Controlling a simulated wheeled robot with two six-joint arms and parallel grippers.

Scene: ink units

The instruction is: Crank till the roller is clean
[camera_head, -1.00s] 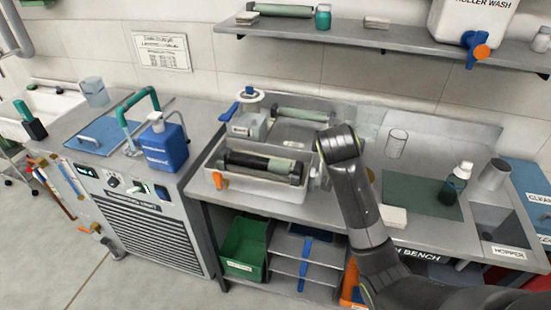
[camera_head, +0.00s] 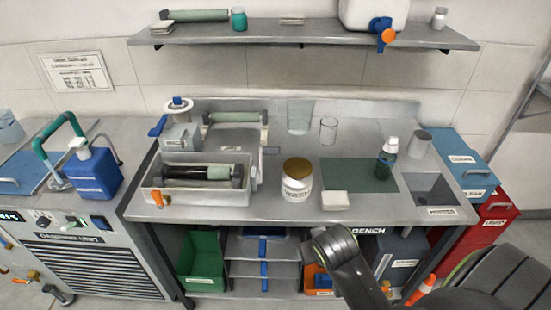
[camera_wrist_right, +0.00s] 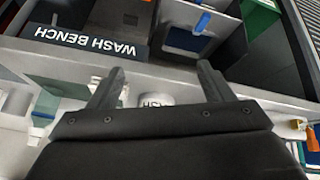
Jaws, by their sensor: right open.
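In the head view, a roller (camera_head: 200,172), dark along most of its length and green towards the right, lies in a white tray (camera_head: 205,198) on the wash bench. An orange knob (camera_head: 160,198) sits at the tray's front left. Behind the tray stands a grey unit (camera_head: 180,137) with a blue handle (camera_head: 158,126) at its left; a greenish roller (camera_head: 234,118) lies beside it. My right gripper (camera_wrist_right: 157,82) is open and empty in the wrist view, fingers wide apart above the bench front. In the head view, only my right arm shows clearly. My left gripper is out of sight.
A white jar (camera_head: 297,185) with a brown lid and a white block (camera_head: 334,201) stand right of the tray. A green mat (camera_head: 345,172), a green bottle (camera_head: 386,160) and clear beakers are farther right. A shelf (camera_head: 300,38) hangs above.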

